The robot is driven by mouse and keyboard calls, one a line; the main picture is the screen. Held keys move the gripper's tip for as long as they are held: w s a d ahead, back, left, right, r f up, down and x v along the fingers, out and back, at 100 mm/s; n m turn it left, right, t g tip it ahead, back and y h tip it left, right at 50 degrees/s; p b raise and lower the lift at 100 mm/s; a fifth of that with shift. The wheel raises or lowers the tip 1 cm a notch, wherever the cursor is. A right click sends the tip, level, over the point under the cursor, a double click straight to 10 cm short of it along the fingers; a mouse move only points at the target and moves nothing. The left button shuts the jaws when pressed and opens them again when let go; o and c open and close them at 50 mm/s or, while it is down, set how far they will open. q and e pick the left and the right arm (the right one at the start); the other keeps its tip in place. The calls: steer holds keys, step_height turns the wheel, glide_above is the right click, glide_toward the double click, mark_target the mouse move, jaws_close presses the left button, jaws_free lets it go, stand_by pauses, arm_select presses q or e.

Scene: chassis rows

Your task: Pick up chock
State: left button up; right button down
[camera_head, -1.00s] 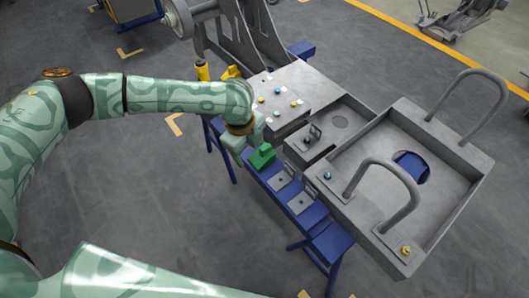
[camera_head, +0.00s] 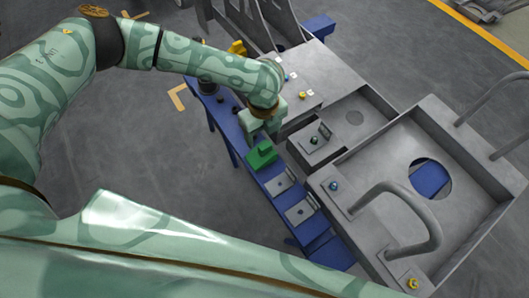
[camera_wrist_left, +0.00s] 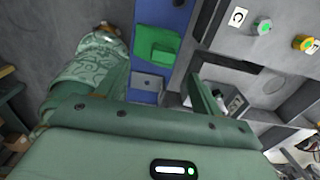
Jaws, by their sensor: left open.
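The green chock (camera_head: 262,154) is a small stepped block on the narrow blue bench (camera_head: 232,128). It also shows in the left wrist view (camera_wrist_left: 155,45), near top centre. My left gripper (camera_head: 263,126) is just behind the chock in the head view and looks above the bench. In the left wrist view my left gripper (camera_wrist_left: 162,82) is open, its fingers spread wide with nothing between them, and the chock lies beyond them. I cannot tell the exact height of the fingers over the bench. My right gripper is not in view.
Flat grey brackets (camera_head: 301,211) lie on the bench in front of the chock. A grey chassis tray (camera_head: 380,165) with hooped handles (camera_head: 398,215) stands close on the right. A grey panel (camera_head: 307,75) with coloured knobs is behind. Open floor lies left of the bench.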

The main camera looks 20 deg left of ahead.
mark_target(266, 145)
arm_select(q)
step_height(266, 145, down, 2)
steer(key=shift+f+b, duration=0.35)
steer(key=shift+f, duration=0.1)
steer(key=f+b, duration=0.2)
steer(key=f, duration=0.1)
steer(key=f+b, duration=0.1)
steer(key=f, duration=0.1)
steer(key=shift+w+d+f, duration=0.1)
steer(key=shift+w+d, duration=0.15)
steer(key=shift+w, duration=0.05)
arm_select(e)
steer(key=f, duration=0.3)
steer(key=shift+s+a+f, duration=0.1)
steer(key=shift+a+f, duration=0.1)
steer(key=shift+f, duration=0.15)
arm_select(q)
steer(key=c, duration=1.2)
